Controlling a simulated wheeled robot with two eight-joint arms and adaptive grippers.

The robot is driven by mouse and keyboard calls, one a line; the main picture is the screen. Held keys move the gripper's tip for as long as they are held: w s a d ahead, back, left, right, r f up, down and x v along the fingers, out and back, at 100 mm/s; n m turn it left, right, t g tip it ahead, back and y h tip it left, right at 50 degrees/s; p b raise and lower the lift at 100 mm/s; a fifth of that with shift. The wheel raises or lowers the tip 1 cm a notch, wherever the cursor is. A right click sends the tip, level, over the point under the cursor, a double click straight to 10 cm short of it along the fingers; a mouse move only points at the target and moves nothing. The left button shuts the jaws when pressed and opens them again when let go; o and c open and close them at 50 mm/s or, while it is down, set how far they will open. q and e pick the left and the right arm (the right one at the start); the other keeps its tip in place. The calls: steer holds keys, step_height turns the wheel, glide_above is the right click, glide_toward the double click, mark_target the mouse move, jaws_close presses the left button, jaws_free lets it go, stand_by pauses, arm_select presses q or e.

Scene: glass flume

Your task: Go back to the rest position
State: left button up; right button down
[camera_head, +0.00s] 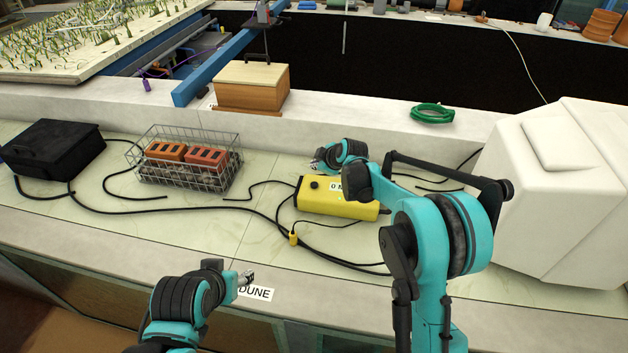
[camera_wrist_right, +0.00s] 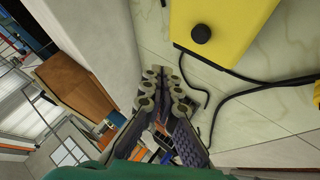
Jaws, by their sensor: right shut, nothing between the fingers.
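My right gripper (camera_head: 317,164) is above the bench, at the far left corner of the yellow box, partly hidden by its own wrist. In the right wrist view its fingers (camera_wrist_right: 164,88) are together with nothing between them. The yellow box (camera_head: 335,206) with a black knob lies on the bench; it also shows at the top of the right wrist view (camera_wrist_right: 222,25), apart from the fingers.
A wire basket (camera_head: 190,172) with orange blocks and a black case (camera_head: 52,147) stand on the left. A wooden box (camera_head: 250,88) and green coil (camera_head: 432,113) sit on the rear ledge. A large white housing (camera_head: 560,200) stands right. Black cables (camera_head: 150,211) cross the bench.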

arm_select(q)
steer(key=shift+r, duration=0.2)
arm_select(e)
steer(key=shift+r, duration=0.3)
steer(key=s+d+r+m+h, duration=0.1)
steer(key=s+d+r+m, duration=0.35)
steer(key=s, duration=0.65)
steer(key=s+d+r+m+h, duration=0.1)
steer(key=s+d+r+m, duration=0.2)
steer(key=s+d+r, duration=0.55)
steer(key=s+d+f+m+h, duration=0.1)
steer(key=s+d+f+m, duration=0.1)
steer(key=s, duration=0.9)
steer(key=s+d+f+m+h, duration=0.1)
steer(key=s+f+m, duration=0.4)
steer(key=s, duration=0.6)
steer(key=shift+s+d+f+g+h, duration=0.3)
steer(key=shift+d+f+g, duration=0.15)
steer(key=shift+d, duration=0.25)
